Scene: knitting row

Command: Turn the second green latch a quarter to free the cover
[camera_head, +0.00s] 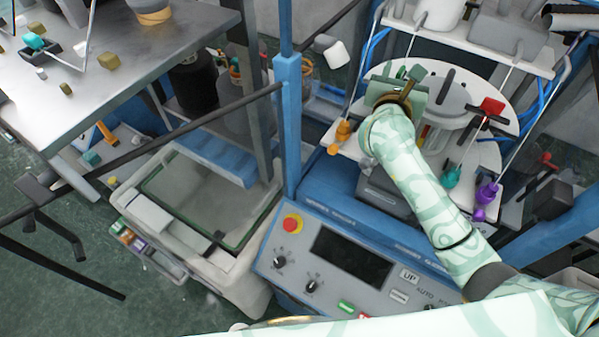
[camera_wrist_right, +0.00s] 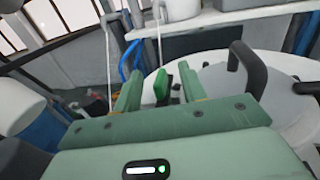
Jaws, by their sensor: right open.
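My right gripper (camera_head: 398,82) is over the round machine top at the upper right of the head view. Its jaws are open, with one finger on either side of a small upright green latch (camera_wrist_right: 162,87) in the right wrist view. The gripper (camera_wrist_right: 158,90) is not closed on the latch; whether a finger touches it is unclear. I cannot tell whether this latch is the second one. The pale grey cover (camera_head: 460,98), with a black handle (camera_wrist_right: 247,68), lies just right of the gripper. The gripper and arm hide part of it. My left gripper is not in view.
A white round plate (camera_head: 507,143) surrounds the cover, with orange (camera_head: 343,131), teal (camera_head: 452,177), purple (camera_head: 487,195) and red (camera_head: 491,106) parts near its edge. A blue post (camera_head: 288,125) stands left; thin rods and a shelf rise behind. A control panel (camera_head: 350,255) lies in front.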

